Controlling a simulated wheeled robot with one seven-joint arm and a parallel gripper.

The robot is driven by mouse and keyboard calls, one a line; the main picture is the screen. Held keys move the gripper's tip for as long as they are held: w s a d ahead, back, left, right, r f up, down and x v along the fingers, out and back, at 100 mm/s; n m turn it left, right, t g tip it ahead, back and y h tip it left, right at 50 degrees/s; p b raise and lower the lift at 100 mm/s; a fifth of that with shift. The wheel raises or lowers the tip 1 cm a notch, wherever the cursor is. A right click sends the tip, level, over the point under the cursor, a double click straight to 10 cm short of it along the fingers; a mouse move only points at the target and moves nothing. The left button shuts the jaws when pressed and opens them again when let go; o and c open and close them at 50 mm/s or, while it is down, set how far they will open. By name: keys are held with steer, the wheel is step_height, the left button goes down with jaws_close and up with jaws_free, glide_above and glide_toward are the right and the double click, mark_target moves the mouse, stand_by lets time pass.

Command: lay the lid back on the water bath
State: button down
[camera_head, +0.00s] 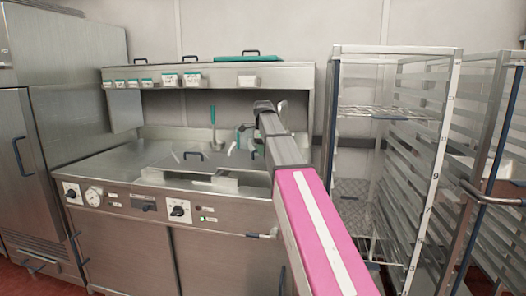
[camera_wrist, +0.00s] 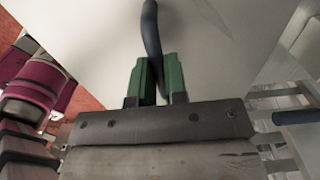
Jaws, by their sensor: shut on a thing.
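My gripper (camera_wrist: 157,72) has green fingers shut on a dark blue bar handle (camera_wrist: 151,25). The handle stands on a broad pale grey metal surface, the lid (camera_wrist: 215,55), which fills much of the wrist view. In the head view my gripper (camera_head: 246,139) is over the right part of the steel counter, partly hidden by my arm. The water bath (camera_head: 240,186) seems to be the recessed opening at the counter's front right, partly hidden by my arm. I cannot tell whether the held lid touches the counter.
Knobs and a dial (camera_head: 94,195) line the front panel. A shelf (camera_head: 215,75) with small labelled containers runs above. A ladle (camera_head: 213,128) hangs at the back. A wire rack (camera_head: 385,150) stands close on the right.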

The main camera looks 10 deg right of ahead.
steer(key=shift+f, duration=0.3)
steer(key=shift+f, duration=0.35)
steer(key=shift+f, duration=0.75)
stand_by(0.4)
steer(key=c, duration=0.6)
jaws_free()
steer(key=shift+r, duration=0.15)
steer(key=shift+r, duration=3.4)
